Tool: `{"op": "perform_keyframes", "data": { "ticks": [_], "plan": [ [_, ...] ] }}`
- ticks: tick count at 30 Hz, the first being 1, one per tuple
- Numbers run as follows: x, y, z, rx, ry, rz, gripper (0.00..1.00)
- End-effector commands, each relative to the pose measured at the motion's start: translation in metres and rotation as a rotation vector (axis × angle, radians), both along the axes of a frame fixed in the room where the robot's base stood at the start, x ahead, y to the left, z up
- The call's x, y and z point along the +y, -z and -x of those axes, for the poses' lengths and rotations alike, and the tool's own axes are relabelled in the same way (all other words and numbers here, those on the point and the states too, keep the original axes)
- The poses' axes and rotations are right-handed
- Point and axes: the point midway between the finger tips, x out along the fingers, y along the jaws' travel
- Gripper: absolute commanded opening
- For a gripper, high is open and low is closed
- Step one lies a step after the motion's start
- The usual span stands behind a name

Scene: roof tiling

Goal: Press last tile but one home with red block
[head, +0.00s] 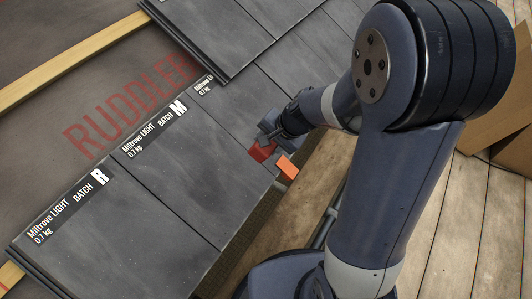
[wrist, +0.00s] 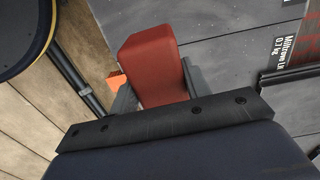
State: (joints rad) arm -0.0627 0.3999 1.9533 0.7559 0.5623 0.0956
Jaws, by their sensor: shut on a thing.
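My gripper (head: 268,137) is shut on the red block (head: 262,151) at the lower edge of the tiled row. In the wrist view the red block (wrist: 152,62) stands out beyond the gripper fingers (wrist: 155,98). Grey tiles lie side by side: one marked R (head: 120,235), one marked M (head: 190,155), and a third (head: 238,112) whose label is partly covered. The block is near the lower corner where the M tile and the third tile meet. I cannot tell whether it touches a tile.
An orange piece (head: 287,168) sits at the eave beside the block, and partly shows in the wrist view (wrist: 117,80). An upper stack of tiles (head: 215,30) overlaps the row. Wooden battens (head: 70,60) cross the dark underlay. Cardboard boxes (head: 500,110) stand on planks at right.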

Motion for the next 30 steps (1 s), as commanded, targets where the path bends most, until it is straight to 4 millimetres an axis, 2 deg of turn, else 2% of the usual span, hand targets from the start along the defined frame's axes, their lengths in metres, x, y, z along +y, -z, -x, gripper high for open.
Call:
{"op": "perform_keyframes", "data": {
  "ticks": [8, 21, 30],
  "plan": [
    [0.009, 0.002, 0.001, -0.019, 0.026, -0.024, 0.04],
    [0.028, 0.043, -0.014, -0.018, 0.024, -0.023, 0.04],
    [0.034, 0.055, -0.020, -0.019, 0.026, -0.023, 0.04]
  ]
}}
